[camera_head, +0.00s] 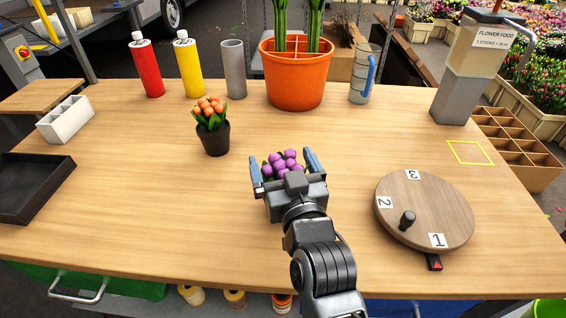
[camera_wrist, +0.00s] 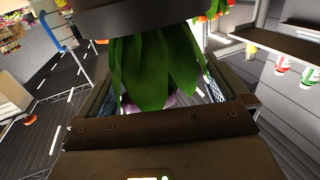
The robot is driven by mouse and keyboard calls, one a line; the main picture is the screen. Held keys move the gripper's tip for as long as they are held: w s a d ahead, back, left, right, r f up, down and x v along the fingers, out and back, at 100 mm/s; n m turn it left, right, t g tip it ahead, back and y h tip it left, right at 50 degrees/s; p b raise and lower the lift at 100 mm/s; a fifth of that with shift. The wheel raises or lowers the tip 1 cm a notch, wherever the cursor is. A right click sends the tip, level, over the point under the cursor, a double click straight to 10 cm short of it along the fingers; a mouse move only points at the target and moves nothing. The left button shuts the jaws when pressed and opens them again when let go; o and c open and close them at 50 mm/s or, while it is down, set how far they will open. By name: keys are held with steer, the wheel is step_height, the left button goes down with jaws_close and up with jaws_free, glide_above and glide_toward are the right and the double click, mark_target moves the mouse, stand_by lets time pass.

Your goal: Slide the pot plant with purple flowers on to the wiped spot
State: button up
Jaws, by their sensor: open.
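The pot plant with purple flowers (camera_head: 283,160) stands near the middle of the table, mostly hidden behind my gripper (camera_head: 283,161). My gripper is open, with one finger on either side of the purple blooms. I cannot tell whether either finger touches the plant. In the wrist view the plant's green leaves (camera_wrist: 158,70) and dark pot (camera_wrist: 150,16) show between and beyond the fingers. A yellow square outline (camera_head: 469,142) is on the table at the right; its inside is bare. I cannot tell whether it marks the wiped spot.
A pot plant with orange flowers (camera_head: 213,138) stands to the left. A round wooden turntable (camera_head: 440,205) with a knob lies at the right, in front of the outline. A grey dispenser (camera_head: 455,95) stands behind the outline. The tabletop between plant and outline looks clear.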

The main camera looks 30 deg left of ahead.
steer(key=b+v, duration=0.1)
steer(key=v, duration=0.6)
steer(key=shift+s+d, duration=0.25)
steer(key=s+d+f+m+h, duration=0.1)
steer(key=d+f, duration=0.1)
steer(key=d, duration=0.2)
steer(key=s+d+f+m+t+h, duration=0.1)
steer(key=d+f, duration=0.1)
steer(key=d, duration=0.2)
steer(key=s+d+f+m+t+h, duration=0.1)
steer(key=s+d+f, duration=0.1)
steer(key=d, duration=0.2)
steer(key=shift+h, duration=0.3)
steer(key=s+d+f+m+t+h, duration=0.1)
steer(key=s+d+m+h, duration=0.1)
steer(key=s+d, duration=0.3)
steer(key=s+d+f+m+h, duration=0.2)
steer(key=s+d, duration=0.1)
steer(key=d, duration=0.5)
steer(key=s+d+r+m+h, duration=0.1)
steer(key=s+d+r+h, duration=0.2)
steer(key=s+d, duration=0.3)
steer(key=s+d+r+m+h, duration=0.1)
steer(key=s+d+r+h, duration=0.1)
steer(key=s+d, duration=0.5)
steer(key=s+r, duration=0.1)
steer(key=s, duration=0.4)
steer(key=shift+s+d+r+m+h, duration=0.25)
steer(key=shift+d+m+h, duration=0.05)
steer(key=shift+d+h, duration=0.1)
